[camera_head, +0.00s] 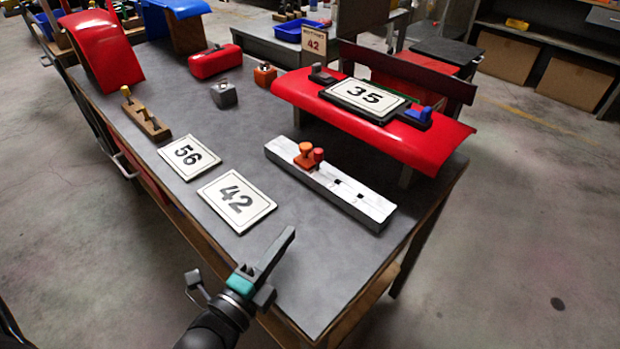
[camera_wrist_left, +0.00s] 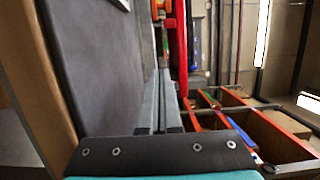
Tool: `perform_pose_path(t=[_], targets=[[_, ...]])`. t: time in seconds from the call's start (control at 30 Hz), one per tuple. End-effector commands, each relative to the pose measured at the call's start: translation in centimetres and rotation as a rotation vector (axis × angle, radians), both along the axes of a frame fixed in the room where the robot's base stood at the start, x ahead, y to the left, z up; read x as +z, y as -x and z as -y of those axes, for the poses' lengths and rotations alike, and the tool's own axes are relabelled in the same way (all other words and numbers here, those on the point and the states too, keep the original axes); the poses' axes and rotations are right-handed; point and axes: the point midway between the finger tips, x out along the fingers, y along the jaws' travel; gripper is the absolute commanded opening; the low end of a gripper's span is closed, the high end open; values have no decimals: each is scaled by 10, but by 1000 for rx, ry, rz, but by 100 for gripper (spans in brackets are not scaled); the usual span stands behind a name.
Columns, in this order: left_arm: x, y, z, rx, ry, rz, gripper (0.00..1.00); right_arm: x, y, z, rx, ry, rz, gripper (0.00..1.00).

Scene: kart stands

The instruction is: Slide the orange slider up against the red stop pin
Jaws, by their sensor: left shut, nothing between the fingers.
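The orange slider (camera_head: 304,158) sits on a long light-grey rail (camera_head: 345,190) on the grey table. I cannot make out the slider clearly in that view. My right gripper is not in view.
Number plates 56 (camera_head: 189,157) and 42 (camera_head: 237,201) lie left of the rail. A red curved panel with plate 35 (camera_head: 364,99) stands behind it. A wooden block with knobs (camera_head: 146,119) and a grey weight (camera_head: 224,95) stand farther back. The table's front right is clear.

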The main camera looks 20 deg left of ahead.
Motion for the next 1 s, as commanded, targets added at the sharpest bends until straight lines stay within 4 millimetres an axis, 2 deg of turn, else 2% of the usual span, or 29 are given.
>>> perform_pose_path(t=[0.1,0.6,0.7,0.97,1.0], targets=[[0,-20,3,-2,-1,3,0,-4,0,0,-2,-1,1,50],[0,-96,15,-1,0,3,0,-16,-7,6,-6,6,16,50],[-1,-111,17,-1,1,2,0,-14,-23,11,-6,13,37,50],[0,-150,23,-1,2,3,0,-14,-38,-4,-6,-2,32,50],[-1,-153,19,-1,-2,0,0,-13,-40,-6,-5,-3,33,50]])
